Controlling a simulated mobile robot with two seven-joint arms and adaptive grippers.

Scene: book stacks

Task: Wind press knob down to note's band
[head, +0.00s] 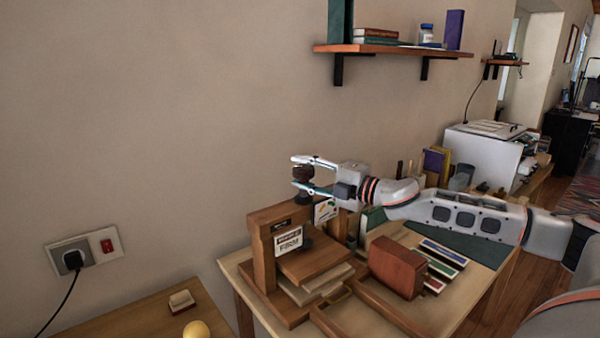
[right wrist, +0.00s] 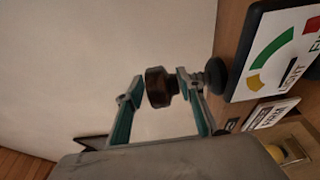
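The wooden book press (head: 262,260) stands on the table against the wall. Its round dark brown knob (head: 303,173) sits above the frame; it also shows in the right wrist view (right wrist: 159,88). My right gripper (head: 303,175) is around the knob, one finger on each side, with small gaps that make it look open. A white note (head: 289,240) on the press front reads FIRM. A white gauge card with coloured bands (head: 326,210) is beside the post; green and yellow bands show in the wrist view (right wrist: 284,53). My left gripper is out of view.
A red-brown book (head: 397,267) stands on the table right of the press, near several coloured strips (head: 443,254). A wall shelf (head: 392,49) hangs above. A lower table (head: 160,318) at front left holds a yellow ball (head: 196,330).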

